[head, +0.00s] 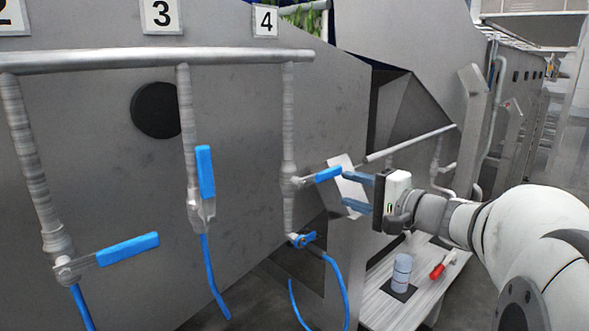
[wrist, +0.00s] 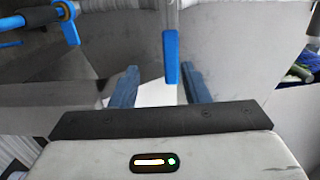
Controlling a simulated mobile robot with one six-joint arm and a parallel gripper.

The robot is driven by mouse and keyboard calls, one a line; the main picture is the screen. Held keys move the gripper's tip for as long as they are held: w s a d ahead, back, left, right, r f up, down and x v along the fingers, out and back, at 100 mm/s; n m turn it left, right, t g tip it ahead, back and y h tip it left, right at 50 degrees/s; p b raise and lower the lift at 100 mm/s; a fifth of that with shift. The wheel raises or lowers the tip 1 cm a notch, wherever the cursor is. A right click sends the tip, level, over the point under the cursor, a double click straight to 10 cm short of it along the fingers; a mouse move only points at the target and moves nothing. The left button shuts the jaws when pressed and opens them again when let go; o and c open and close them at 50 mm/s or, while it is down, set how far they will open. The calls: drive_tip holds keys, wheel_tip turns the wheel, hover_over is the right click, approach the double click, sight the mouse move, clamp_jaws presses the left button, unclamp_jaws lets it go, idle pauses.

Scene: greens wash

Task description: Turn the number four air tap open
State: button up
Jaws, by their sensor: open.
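The number four air tap is on the pipe below the "4" sign (head: 266,21). Its blue lever (head: 328,174) sticks out to the right, nearly level and slightly raised at its free end. My gripper (head: 344,189) is just right of the lever, its two blue-grey fingers pointing left and apart, with nothing held. In the wrist view the lever (wrist: 171,58) shows in the gap between the open fingers (wrist: 160,78), nearer the right finger. I cannot tell whether a finger touches it.
The number three tap's lever (head: 205,172) is upright; another lever (head: 127,249) at left is nearly level. A blue hose clamp (head: 302,240) and hose hang below tap four. A bench (head: 384,308) holds grey-blue stacked discs (head: 401,272) and a red-handled tool (head: 437,271).

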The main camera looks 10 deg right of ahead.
sight(332, 175)
drive_tip(key=shift+t, duration=0.4)
drive_tip(key=p+x, duration=0.1)
drive_tip(key=x, duration=0.1)
drive_tip(key=p+x, duration=0.1)
drive_tip(key=x, duration=0.2)
drive_tip(key=d+r+p+x, duration=0.1)
drive_tip(key=x, duration=0.1)
drive_tip(key=shift+w+a, duration=0.15)
drive_tip(key=shift+w, duration=0.5)
clamp_jaws()
